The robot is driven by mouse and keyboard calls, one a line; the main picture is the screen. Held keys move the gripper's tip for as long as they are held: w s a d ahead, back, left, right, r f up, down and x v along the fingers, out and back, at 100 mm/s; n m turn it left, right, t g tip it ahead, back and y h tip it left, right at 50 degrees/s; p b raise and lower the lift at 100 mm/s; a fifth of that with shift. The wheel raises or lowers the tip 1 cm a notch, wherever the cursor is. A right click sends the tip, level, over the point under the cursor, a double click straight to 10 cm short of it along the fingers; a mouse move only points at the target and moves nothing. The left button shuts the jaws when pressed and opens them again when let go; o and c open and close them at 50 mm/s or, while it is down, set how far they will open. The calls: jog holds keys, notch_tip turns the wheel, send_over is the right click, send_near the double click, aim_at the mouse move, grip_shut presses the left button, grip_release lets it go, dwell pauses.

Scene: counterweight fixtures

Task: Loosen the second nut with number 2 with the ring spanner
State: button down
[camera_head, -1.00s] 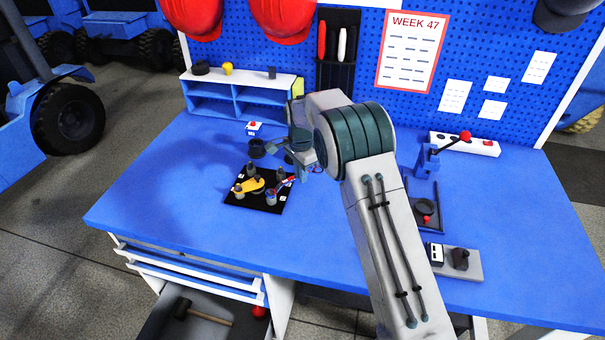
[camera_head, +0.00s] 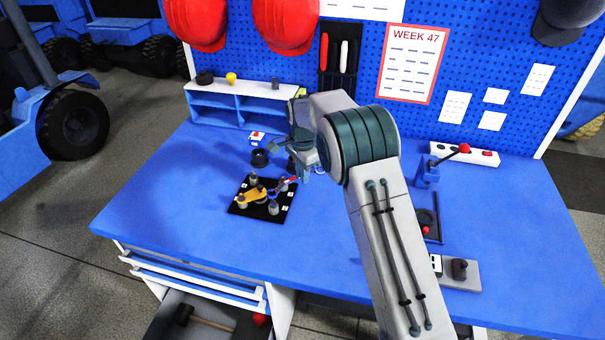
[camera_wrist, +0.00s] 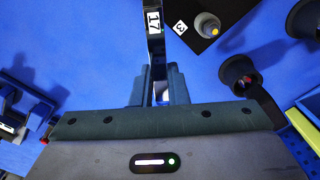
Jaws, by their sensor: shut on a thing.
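The ring spanner (camera_wrist: 153,20) is a dark bar marked 17 in the wrist view. My gripper (camera_wrist: 160,75) is shut on it, and its ring end is out of that view. My gripper (camera_head: 308,168) is just right of the plate. The plate carries several grey studs with nuts and a yellow arm (camera_head: 254,194). One stud (camera_wrist: 207,25), beside label 3, shows in the wrist view. I cannot read number 2 or tell whether the ring is around a nut.
A dark cup-shaped part (camera_head: 259,158) stands behind the plate, near a small white box with a red top (camera_head: 257,137). A blue shelf (camera_head: 238,108) is at the back. A lever fixture (camera_head: 428,175) stands at the right. The bench front left is clear.

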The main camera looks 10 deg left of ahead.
jog(key=shift+r, duration=0.1)
jog(key=shift+r+p, duration=0.9)
jog(key=shift+r, duration=0.5)
